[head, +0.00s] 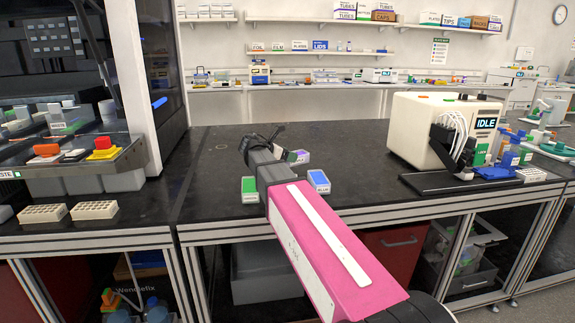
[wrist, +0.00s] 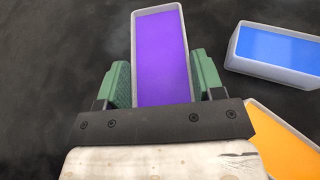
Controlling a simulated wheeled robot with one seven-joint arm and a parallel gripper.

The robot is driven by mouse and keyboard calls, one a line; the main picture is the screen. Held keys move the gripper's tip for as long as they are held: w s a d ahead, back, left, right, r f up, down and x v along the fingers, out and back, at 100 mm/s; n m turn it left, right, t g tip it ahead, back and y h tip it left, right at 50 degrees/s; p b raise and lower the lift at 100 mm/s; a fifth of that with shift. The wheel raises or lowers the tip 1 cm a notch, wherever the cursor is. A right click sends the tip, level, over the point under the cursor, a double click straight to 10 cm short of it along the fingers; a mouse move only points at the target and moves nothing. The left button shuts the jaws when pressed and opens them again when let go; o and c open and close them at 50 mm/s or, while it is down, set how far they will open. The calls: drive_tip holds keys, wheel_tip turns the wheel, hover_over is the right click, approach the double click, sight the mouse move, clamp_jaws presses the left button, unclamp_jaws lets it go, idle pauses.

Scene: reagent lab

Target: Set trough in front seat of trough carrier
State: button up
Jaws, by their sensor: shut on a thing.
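My gripper (wrist: 163,72) is shut on a white trough with purple filling (wrist: 160,45), one green finger along each long side. In the head view a purple-marked trough (head: 301,157) shows just right of my dark wrist; my arm hides the fingers. I cannot tell whether the held trough touches the bench or hangs just above it. I cannot make out the trough carrier or its front seat with certainty in either view.
A blue trough (wrist: 275,52) stands right of the held one, and an orange trough (wrist: 285,143) is partly hidden below it. A green-marked trough (head: 250,186) stands left of my arm. A white IDLE machine (head: 425,130) stands on the right.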

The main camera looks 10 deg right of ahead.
sight(288, 163)
drive_tip(key=shift+f, duration=1.95)
drive_tip(key=o, duration=1)
drive_tip(key=shift+f, duration=0.1)
